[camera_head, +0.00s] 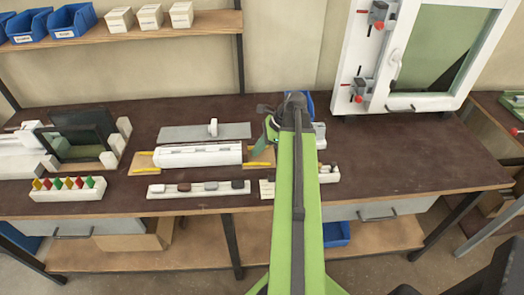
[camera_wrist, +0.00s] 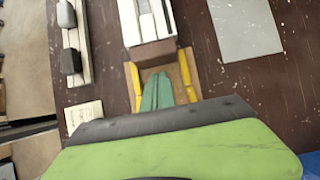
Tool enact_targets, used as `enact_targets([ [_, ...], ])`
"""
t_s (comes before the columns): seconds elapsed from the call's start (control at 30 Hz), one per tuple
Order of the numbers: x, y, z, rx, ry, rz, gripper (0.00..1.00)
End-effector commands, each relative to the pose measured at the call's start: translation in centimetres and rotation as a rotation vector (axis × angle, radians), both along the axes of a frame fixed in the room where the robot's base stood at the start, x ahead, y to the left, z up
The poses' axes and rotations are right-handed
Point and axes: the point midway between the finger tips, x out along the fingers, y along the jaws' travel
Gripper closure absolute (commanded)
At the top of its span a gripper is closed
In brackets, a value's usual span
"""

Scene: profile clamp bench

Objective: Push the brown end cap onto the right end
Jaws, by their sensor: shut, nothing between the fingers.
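The white profile (camera_head: 198,156) lies along the bench. In the wrist view it (camera_wrist: 150,20) runs away from me, with grooves along its top. A brown end piece (camera_wrist: 152,53) sits across its near end, the right end in the head view. I cannot tell whether it is fully seated. My gripper (camera_wrist: 157,92) has green fingers, shut and empty, pointing at the brown piece with little or no gap. The fingers also show in the head view (camera_head: 260,146), beside the profile's right end. My arm hides part of the bench there.
Yellow strips (camera_wrist: 187,75) flank the fingers. A white rack (camera_head: 198,190) in front holds several caps, including a reddish-brown one (camera_head: 184,187) and a dark grey one (camera_head: 237,184). A grey plate (camera_head: 205,132) lies behind.

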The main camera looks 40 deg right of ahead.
Motion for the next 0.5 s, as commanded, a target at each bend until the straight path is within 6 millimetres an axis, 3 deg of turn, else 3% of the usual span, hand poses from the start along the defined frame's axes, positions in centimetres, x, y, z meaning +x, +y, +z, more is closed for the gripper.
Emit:
enact_targets([
  [0.3,-0.6,-0.6,0.1,0.0,0.001,-0.001,1.0],
  [0.5,-0.6,-0.6,1.8,0.0,0.001,-0.001,1.0],
])
